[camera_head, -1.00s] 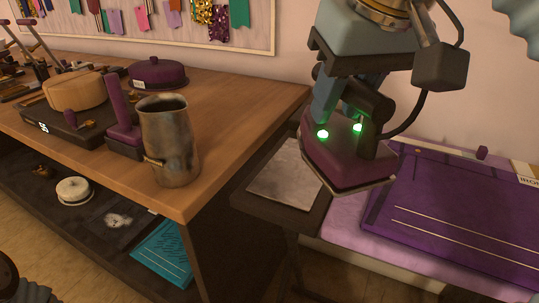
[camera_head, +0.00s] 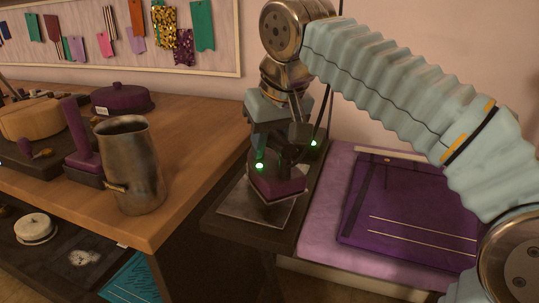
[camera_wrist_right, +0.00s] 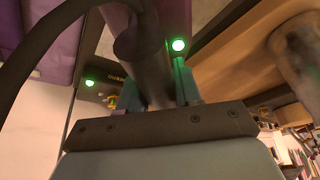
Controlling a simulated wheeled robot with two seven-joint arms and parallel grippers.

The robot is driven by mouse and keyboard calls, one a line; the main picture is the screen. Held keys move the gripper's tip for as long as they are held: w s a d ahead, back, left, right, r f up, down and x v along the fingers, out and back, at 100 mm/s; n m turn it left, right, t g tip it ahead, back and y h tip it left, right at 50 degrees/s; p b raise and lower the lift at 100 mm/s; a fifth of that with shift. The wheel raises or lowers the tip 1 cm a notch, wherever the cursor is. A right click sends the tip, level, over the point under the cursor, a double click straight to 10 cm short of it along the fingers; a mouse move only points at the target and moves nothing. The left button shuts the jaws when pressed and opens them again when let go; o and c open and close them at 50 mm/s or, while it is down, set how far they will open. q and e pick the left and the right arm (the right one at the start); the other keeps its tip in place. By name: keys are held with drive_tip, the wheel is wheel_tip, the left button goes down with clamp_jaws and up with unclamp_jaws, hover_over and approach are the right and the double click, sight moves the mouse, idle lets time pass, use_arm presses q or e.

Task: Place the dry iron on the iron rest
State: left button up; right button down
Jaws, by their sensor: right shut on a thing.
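The dry iron (camera_head: 277,188) has a purple body, a dark handle and a dark cord. In the head view it is upright over the iron rest (camera_head: 240,207), a grey metal plate in a dark frame. I cannot tell whether its sole touches the plate. My right gripper (camera_head: 284,158) is shut on the iron's handle from above, and its fingers partly hide the handle. In the right wrist view the handle (camera_wrist_right: 143,55) lies between the fingers. My left gripper is out of view.
The purple pressing mat (camera_head: 420,215) lies right of the rest on a lilac pad. A wooden bench (camera_head: 200,120) stands to the left, with a metal jug (camera_head: 132,165) near its corner. My right arm crosses above the mat.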

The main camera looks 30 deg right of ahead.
drive_tip(key=shift+s+f, duration=0.15)
drive_tip(key=shift+f, duration=0.75)
drive_tip(key=shift+f, duration=0.15)
drive_tip(key=c, duration=0.8)
unclamp_jaws()
drive_tip(key=shift+r, duration=0.3)
drive_tip(key=p+v, duration=0.3)
drive_tip(key=v, duration=0.8)
drive_tip(key=shift+s+r, duration=0.25)
